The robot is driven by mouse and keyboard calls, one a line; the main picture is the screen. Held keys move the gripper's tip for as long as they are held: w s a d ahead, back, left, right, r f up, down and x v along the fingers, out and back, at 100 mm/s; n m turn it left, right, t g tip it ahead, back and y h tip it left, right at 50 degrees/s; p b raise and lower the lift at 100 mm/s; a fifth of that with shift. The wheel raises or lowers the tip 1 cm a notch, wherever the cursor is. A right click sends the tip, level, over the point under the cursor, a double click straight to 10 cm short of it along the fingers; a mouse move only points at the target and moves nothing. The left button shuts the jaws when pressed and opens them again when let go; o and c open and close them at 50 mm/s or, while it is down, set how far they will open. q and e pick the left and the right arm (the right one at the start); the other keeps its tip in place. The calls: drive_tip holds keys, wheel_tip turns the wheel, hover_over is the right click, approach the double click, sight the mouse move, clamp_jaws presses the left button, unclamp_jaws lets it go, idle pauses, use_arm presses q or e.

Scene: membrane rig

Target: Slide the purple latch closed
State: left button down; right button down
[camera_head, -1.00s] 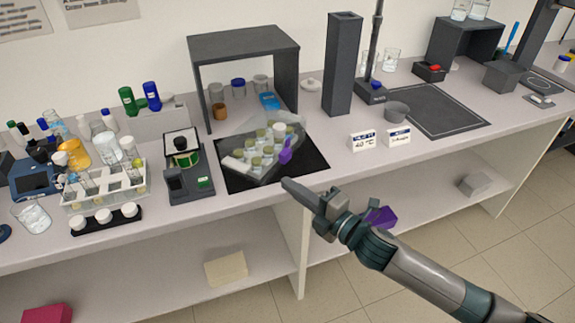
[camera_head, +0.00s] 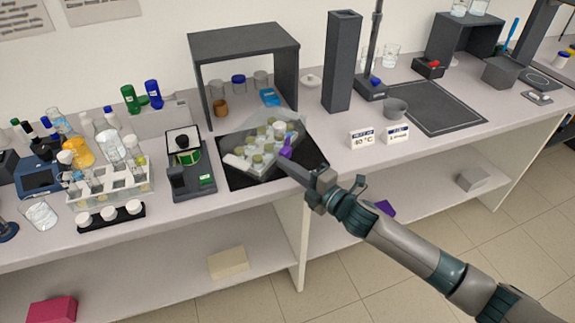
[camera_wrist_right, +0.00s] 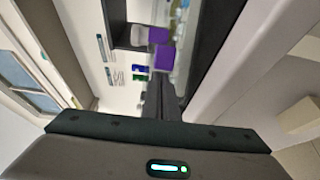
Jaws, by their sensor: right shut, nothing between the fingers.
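The purple latch (camera_head: 286,149) is on the front right side of the clear membrane rig (camera_head: 240,146), which holds several capped cups. The rig rests on a black mat (camera_head: 237,181) on the bench. My right gripper (camera_head: 280,162) is shut and empty, with its fingertips just in front of and below the latch. In the right wrist view, the shut fingers (camera_wrist_right: 161,97) point at the purple latch (camera_wrist_right: 163,57), with a second purple part (camera_wrist_right: 158,35) beyond it. I cannot tell whether the fingertips touch the latch. My left gripper is not in view.
A balance (camera_head: 190,180) and a tube rack (camera_head: 112,187) stand left of the mat. A dark shelf stand (camera_head: 246,42) is behind the rig. Two small label signs (camera_head: 362,140) stand to the right. A purple block (camera_head: 384,207) lies on the lower shelf, partly behind my arm.

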sight(289, 155)
drive_tip(key=shift+w+d+b, duration=0.15)
drive_tip(key=shift+w+d, duration=0.4)
drive_tip(key=shift+w, duration=0.25)
drive_tip(key=shift+w+d+b, duration=0.15)
drive_tip(key=shift+w+d, duration=0.35)
drive_tip(key=shift+w, duration=0.25)
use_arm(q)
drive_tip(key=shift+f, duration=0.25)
use_arm(e)
drive_tip(key=shift+s, duration=0.1)
